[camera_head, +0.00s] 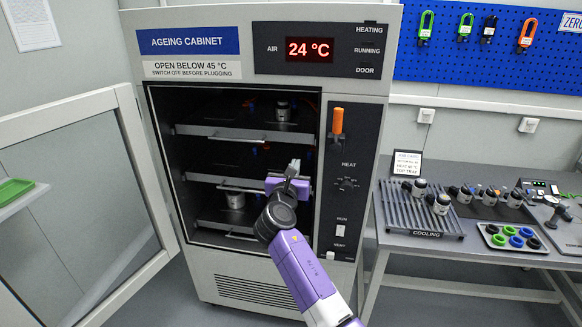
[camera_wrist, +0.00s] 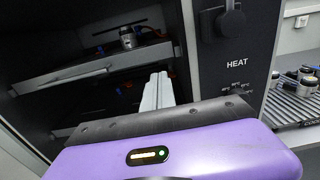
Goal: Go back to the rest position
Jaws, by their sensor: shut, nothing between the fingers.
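My gripper (camera_head: 292,170) is at the right side of the open ageing cabinet (camera_head: 262,71), in front of the opening and beside the control panel. Its fingers also show in the wrist view (camera_wrist: 157,92), pressed together with nothing between them. The cabinet door (camera_head: 139,170) stands open to the left. One actuator (camera_head: 283,111) sits on the top tray (camera_head: 232,134); it also shows in the wrist view (camera_wrist: 128,38). My arm hides part of the lower right opening.
To the right, a table (camera_head: 465,252) bears a cooling rack (camera_head: 396,208), several actuators and a tray of coloured caps (camera_head: 511,239). An orange handle (camera_head: 337,121) and a heat knob (camera_head: 346,184) project from the cabinet panel near my gripper. The floor before the cabinet looks clear.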

